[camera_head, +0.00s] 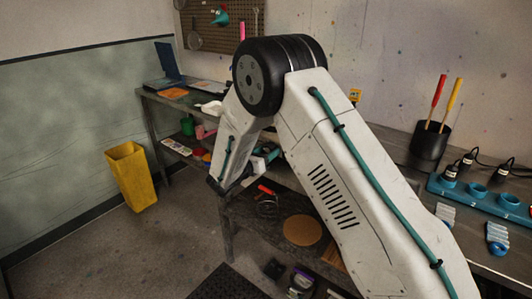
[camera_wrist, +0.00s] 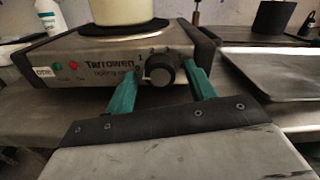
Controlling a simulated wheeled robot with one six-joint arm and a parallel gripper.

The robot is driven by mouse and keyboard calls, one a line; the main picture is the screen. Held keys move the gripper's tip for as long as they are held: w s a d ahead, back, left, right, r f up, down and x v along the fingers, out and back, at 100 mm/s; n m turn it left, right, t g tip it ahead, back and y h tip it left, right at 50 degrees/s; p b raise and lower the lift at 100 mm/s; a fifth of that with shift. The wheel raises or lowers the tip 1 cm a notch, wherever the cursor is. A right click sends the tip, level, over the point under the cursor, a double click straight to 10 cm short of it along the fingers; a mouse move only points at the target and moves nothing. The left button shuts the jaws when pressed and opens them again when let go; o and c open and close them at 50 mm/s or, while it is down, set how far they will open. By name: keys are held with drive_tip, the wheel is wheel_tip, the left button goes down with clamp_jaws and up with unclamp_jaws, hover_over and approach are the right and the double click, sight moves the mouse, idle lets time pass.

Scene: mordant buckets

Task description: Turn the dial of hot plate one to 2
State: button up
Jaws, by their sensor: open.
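Hot plate one (camera_wrist: 95,62) stands on the bench in the wrist view. Its grey front reads "Tarrowen", and a white label at its left end appears to read "ONE". Its black round dial (camera_wrist: 161,71) has small numbers above it. A pale mark shows at the dial's left side; the exact setting is too small to tell. My gripper (camera_wrist: 162,73) is open, with one teal finger on each side of the dial. I cannot tell whether the fingers touch it. In the head view my arm hides the hot plate.
A cream pot (camera_wrist: 112,10) sits on the hot plate. A metal tray (camera_wrist: 275,72) lies close on the right. In the head view, a blue rack (camera_head: 466,197) and a black holder with coloured-handled tools (camera_head: 428,148) stand at right. A yellow bin (camera_head: 133,177) stands on the floor.

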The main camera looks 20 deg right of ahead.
drive_tip(key=c, duration=1)
drive_tip(key=shift+m, duration=0.4)
drive_tip(key=m, duration=0.2)
drive_tip(key=shift+m, duration=0.4)
drive_tip(key=m, duration=0.3)
drive_tip(key=shift+w+m, duration=0.1)
drive_tip(key=shift+m, duration=0.2)
drive_tip(key=m, duration=0.7)
